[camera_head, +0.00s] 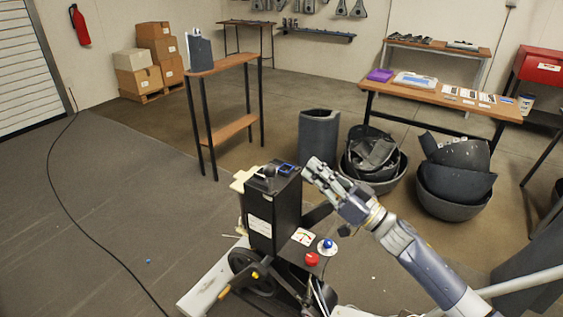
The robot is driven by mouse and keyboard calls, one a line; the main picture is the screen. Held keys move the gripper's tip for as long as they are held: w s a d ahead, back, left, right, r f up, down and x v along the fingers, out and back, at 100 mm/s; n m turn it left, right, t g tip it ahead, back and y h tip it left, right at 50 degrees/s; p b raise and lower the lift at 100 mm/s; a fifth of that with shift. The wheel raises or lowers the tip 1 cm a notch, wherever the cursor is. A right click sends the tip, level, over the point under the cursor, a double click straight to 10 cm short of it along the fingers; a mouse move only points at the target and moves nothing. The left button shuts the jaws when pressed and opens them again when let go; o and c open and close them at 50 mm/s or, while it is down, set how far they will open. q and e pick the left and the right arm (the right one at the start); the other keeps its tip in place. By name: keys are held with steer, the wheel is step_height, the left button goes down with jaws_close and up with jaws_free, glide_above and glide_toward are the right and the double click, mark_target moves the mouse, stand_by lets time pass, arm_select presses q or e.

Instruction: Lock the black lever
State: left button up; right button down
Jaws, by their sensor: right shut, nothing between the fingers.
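A machine with an upright black box (284,205) stands in the lower middle of the head view. A small dark knob-like part (267,171) and a blue-framed part sit on top of the box. A dark bar with a yellow end (243,281) lies by a black wheel at the machine's lower left. I cannot tell for certain which part is the black lever. My right gripper (311,170) is shut and empty, just right of the box's top. Its arm comes in from the lower right. My left gripper is out of view.
A red button (312,259) and a blue knob (328,244) sit low on the machine, below my right arm. Dark bins (458,178) stand to the right. A narrow wooden table (226,63) stands behind. A cable crosses the open floor at left.

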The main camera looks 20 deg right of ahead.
step_height(320, 180, up, 4)
steer(key=p, duration=0.2)
glide_above(270, 174)
steer(key=d, duration=0.4)
steer(key=shift+s+a+f, duration=0.1)
steer(key=shift+a+f, duration=0.15)
steer(key=shift+f, duration=0.85)
steer(key=shift+s+a+f, duration=0.1)
steer(key=shift+a+f, duration=0.15)
steer(key=shift+f, duration=0.85)
step_height(270, 174, down, 3)
steer(key=shift+f+b, duration=0.1)
steer(key=shift+b, duration=0.7)
